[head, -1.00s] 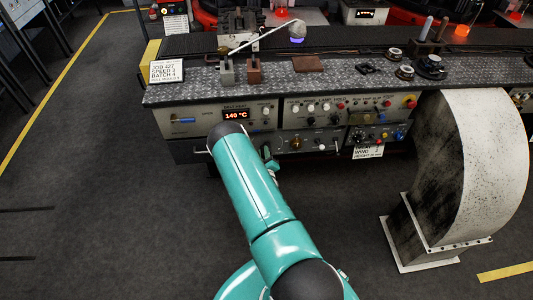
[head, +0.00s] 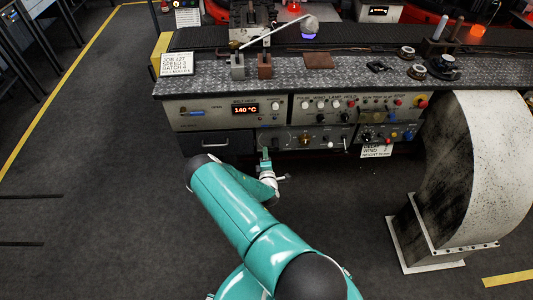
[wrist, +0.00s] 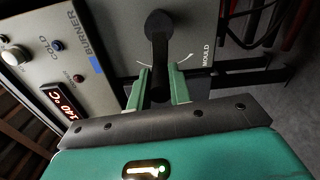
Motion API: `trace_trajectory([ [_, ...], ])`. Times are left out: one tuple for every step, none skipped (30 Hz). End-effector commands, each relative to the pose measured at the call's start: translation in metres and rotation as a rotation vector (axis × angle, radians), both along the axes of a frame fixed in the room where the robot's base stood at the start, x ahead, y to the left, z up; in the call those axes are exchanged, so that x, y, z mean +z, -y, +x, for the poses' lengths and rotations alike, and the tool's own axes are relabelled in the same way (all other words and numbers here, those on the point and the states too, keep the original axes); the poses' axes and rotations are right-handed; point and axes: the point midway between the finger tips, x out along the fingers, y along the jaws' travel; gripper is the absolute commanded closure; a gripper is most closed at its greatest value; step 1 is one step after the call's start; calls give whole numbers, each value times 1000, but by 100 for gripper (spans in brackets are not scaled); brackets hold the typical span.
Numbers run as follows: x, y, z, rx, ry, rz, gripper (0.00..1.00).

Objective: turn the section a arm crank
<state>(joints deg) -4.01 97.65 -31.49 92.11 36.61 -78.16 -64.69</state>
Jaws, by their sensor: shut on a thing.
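In the wrist view, a black crank (wrist: 158,45) with a round hub sits on a grey panel. A curved arrow and the word MOULD are printed beside it. My gripper (wrist: 159,88) has its two green fingers on either side of the crank's lower part and is shut on it. The crank's grip end is partly hidden between the fingers. In the head view, my gripper (head: 265,160) is at the lower front of the console, below the 140 °C display (head: 245,110). The crank cannot be made out there.
The console (head: 190,112) carries several knobs and switches. A worktop (head: 200,84) with small fixtures lies above. A large pale curved duct (head: 485,170) stands at the right. Dark floor (head: 100,190) is open at the left. Red and black cables (wrist: 262,25) hang near the crank.

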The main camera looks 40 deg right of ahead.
Motion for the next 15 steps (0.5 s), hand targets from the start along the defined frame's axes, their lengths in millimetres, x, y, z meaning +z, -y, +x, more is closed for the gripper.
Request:
trace_trajectory([
  [-6,-2,-2,1,-32,-35,100],
  [-7,-2,-2,1,-49,-59,100],
  [-9,-1,-3,0,-71,-90,100],
  [-10,-1,-3,0,-87,-113,100],
  [-12,-1,-2,1,-103,-136,100],
  [-13,-1,-3,1,-123,-168,100],
  [-15,-1,-3,0,-138,-190,100],
  [-16,-1,-3,0,-153,-212,100],
  [-18,0,-3,1,-174,-241,100],
  [-19,0,-4,0,-189,-262,100],
  [-20,1,-4,-1,-202,-284,100],
  [-21,1,-4,-1,-219,-308,100],
  [-22,1,-4,-1,-231,-326,100],
  [-23,2,-5,0,-245,-345,100],
  [-24,2,-5,-1,-260,-366,100],
])
